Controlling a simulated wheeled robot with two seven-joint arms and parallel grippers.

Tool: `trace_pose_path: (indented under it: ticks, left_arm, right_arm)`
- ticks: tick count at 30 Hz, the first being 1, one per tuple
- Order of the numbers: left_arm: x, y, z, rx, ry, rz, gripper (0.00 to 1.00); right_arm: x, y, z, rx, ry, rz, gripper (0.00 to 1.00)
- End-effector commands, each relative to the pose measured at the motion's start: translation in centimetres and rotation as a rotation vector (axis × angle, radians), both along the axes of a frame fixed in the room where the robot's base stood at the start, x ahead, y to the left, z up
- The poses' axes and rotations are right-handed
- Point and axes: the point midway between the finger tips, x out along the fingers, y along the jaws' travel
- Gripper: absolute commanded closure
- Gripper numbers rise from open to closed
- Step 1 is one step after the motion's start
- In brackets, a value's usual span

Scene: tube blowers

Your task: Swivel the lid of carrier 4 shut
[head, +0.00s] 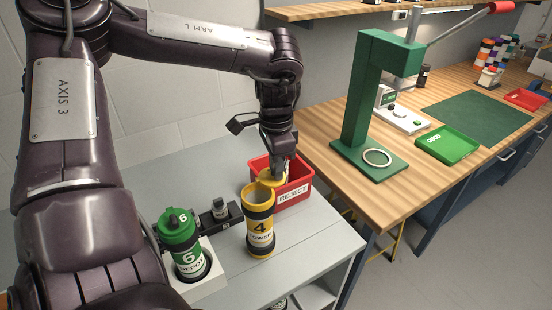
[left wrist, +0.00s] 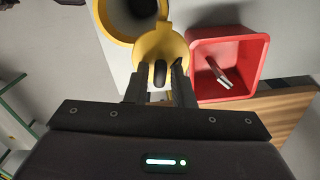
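Carrier 4 (head: 260,232) is a yellow tube with black bands, standing upright on the grey bench. Its mouth is uncovered, and its yellow lid (head: 270,178) is swung out to the side, toward the red box. In the left wrist view the lid (left wrist: 171,44) shows beside the carrier's dark round opening (left wrist: 128,12). My left gripper (head: 279,172) is at the lid from above. Its two fingers (left wrist: 159,82) stand apart on either side of a dark peg (left wrist: 160,72) by the lid, with slim gaps showing. My right gripper is in neither view.
The red REJECT box (head: 292,190) stands close behind the lid and holds a small metal-and-red item (left wrist: 219,74). Green carrier 6 (head: 182,243) stands in a white holder to the left. A wooden bench with a green press (head: 370,105) is to the right.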

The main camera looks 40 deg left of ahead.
Motion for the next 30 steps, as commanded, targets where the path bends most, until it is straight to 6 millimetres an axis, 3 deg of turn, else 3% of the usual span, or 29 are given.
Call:
trace_pose_path:
  ticks: [5, 17, 30]
  left_arm:
    - [0.0, 0.0, 0.0, 0.000, 0.000, 0.000, 1.00]
    - [-0.1, -0.2, -0.1, 0.001, -0.001, -0.050, 1.00]
    - [-1.1, -1.3, -0.2, 0.002, -0.001, -0.385, 1.00]
  right_arm:
    - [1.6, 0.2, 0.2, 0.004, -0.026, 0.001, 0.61]
    - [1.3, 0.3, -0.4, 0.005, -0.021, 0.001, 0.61]
    - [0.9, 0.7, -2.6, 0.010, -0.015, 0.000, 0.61]
